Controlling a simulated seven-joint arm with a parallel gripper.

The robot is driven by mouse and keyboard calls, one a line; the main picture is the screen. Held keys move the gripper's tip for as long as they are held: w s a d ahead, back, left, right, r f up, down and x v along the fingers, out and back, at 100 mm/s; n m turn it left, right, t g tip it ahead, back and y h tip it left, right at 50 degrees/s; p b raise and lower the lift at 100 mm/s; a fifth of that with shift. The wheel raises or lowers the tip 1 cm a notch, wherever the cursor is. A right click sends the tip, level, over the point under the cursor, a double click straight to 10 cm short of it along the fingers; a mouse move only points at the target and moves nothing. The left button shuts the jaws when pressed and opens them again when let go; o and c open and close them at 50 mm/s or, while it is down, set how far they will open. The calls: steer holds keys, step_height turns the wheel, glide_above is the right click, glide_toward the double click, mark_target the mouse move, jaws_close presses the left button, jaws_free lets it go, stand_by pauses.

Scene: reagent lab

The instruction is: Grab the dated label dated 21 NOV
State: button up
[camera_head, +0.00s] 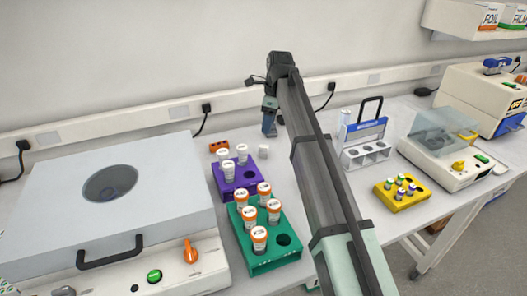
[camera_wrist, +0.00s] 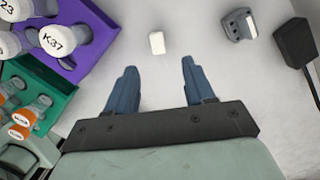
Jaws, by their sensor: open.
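No label with a readable date shows in either view. A small white block (camera_head: 263,151) stands on the bench right of the purple rack; it also shows in the wrist view (camera_wrist: 156,43), its visible face blank. I cannot tell whether it is the dated label. My gripper (camera_wrist: 158,66) is open and empty, its fingers apart. In the wrist view the white block lies just beyond the fingertips, in line with the gap and not between them. In the head view my gripper (camera_head: 269,122) is above the bench near the wall.
A purple rack (camera_head: 240,188) and a green rack (camera_head: 262,262) hold white-capped vials. A small orange block (camera_head: 219,146) lies behind them. A grey-white caddy (camera_head: 366,158) and a yellow rack (camera_head: 402,203) stand right. A large lidded machine (camera_head: 110,225) fills the left. A black plug box (camera_wrist: 297,45) is near.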

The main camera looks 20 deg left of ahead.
mark_target(264, 146)
steer(key=f, duration=0.4)
steer(key=a+f, duration=0.1)
steer(key=f, duration=0.6)
steer(key=shift+s+a+f, duration=0.3)
steer(key=shift+s, duration=0.05)
steer(key=shift+c, duration=0.2)
jaws_close()
